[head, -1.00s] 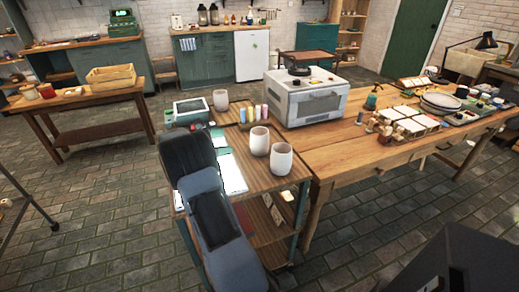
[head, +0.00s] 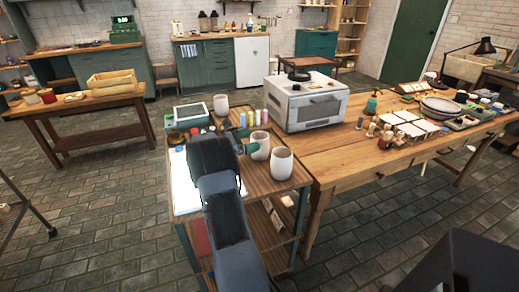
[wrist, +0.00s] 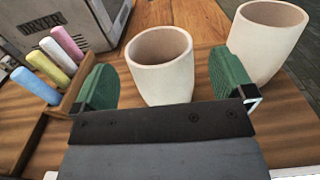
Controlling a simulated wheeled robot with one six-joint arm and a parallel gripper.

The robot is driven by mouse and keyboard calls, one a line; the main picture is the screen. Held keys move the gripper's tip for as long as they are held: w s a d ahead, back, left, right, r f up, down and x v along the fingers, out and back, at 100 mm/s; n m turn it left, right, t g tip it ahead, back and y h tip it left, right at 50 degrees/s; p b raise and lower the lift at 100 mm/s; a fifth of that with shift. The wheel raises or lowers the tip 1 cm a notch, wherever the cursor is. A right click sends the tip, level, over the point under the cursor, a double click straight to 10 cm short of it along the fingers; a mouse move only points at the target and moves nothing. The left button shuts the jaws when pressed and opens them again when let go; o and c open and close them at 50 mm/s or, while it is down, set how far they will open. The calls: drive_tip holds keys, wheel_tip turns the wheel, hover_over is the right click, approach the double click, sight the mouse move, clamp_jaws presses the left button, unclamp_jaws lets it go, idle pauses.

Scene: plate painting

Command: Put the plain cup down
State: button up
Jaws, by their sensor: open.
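Three pale cups stand upright on the wooden cart top (head: 236,171). The middle cup (head: 260,142) is closest to my gripper (head: 247,148). The wrist view shows this cup (wrist: 160,70) between my two green fingers, with a gap on each side, so my gripper (wrist: 162,84) is open and not closed on it. The cup's base is partly hidden behind the gripper body. A second cup (head: 281,164) stands just to the right, outside the right finger; it also shows in the wrist view (wrist: 265,42). The third cup (head: 221,105) stands further back. All look unmarked.
A tray of coloured sticks (wrist: 48,72) is close to my left finger. A grey kiln-like oven (head: 307,105) stands behind on the wooden table (head: 335,160). A green box with a screen (head: 190,112) is at the cart's back left.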

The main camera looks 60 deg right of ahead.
sight(267, 135)
drive_tip(key=x, duration=0.4)
drive_tip(key=shift+s+d+r, duration=0.1)
drive_tip(key=shift+d, duration=0.15)
drive_tip(key=c, duration=1.4)
